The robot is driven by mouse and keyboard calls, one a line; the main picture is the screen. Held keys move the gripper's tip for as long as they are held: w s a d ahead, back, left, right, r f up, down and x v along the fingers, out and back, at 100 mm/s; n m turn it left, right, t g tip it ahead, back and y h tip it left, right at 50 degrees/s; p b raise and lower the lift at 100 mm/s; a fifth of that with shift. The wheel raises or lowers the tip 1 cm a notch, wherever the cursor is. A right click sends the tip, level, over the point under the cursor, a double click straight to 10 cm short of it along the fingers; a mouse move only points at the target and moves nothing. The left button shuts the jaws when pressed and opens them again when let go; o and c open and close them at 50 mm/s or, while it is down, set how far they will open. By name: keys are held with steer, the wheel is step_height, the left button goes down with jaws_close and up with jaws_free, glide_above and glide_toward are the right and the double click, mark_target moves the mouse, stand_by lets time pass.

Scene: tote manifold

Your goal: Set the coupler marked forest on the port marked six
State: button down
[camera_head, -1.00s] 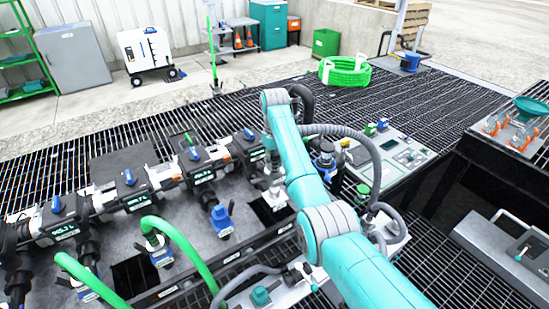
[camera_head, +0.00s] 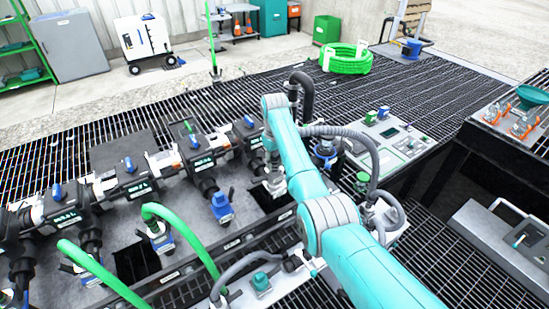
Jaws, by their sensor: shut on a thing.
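My teal arm reaches over the right part of the manifold, and its far end covers what lies behind it. The manifold carries several dark valve units with blue handles, such as one unit (camera_head: 128,185). A blue-collared fitting (camera_head: 221,207) hangs on a dark outlet in front. Small labels are unreadable, so I cannot pick out the forest coupler or port six.
Two green hoses (camera_head: 185,238) arch over the manifold front. A dark fitting with a blue ring (camera_head: 325,155) and a control panel (camera_head: 395,145) stand right of my arm. A green hose coil (camera_head: 346,58) lies on the grating behind. A metal case (camera_head: 515,240) sits at right.

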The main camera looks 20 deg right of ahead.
steer(key=shift+f, duration=1.05)
steer(key=shift+f, duration=0.1)
steer(key=c, duration=0.7)
jaws_free()
step_height(320, 180, up, 12)
